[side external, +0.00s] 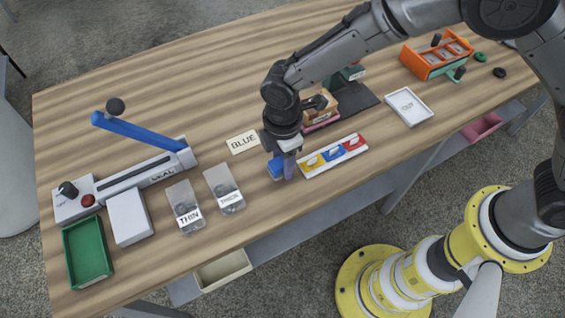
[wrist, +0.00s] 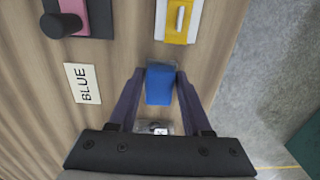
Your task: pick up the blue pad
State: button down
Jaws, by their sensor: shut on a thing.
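A plain blue block, the blue pad (wrist: 159,85), sits between the two fingers of my gripper (wrist: 160,74) in the wrist view. My gripper is shut on it. In the side view the blue pad (side external: 275,167) shows beside the purple-grey fingers of my gripper (side external: 289,168), low over the table just left of the white tray; the fingers partly hide it. I cannot tell whether it touches the table. A white card reading BLUE (side external: 243,141) lies just behind; it also shows in the wrist view (wrist: 83,83).
The white tray (side external: 322,168) holds yellow, blue and red pieces. Two clear bags labelled THIN (side external: 186,208) and THICK (side external: 225,190) lie to the left. A sealer with a blue lever (side external: 140,131) stands farther left. An OUT tray (side external: 409,107) is at right.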

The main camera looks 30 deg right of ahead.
jog(key=s+d+r, duration=0.9)
jog(key=s+r, duration=0.1)
jog(key=r, duration=0.1)
jog(key=shift+s+d, duration=0.15)
jog(key=shift+s, duration=0.1)
jog(key=shift+r, duration=0.1)
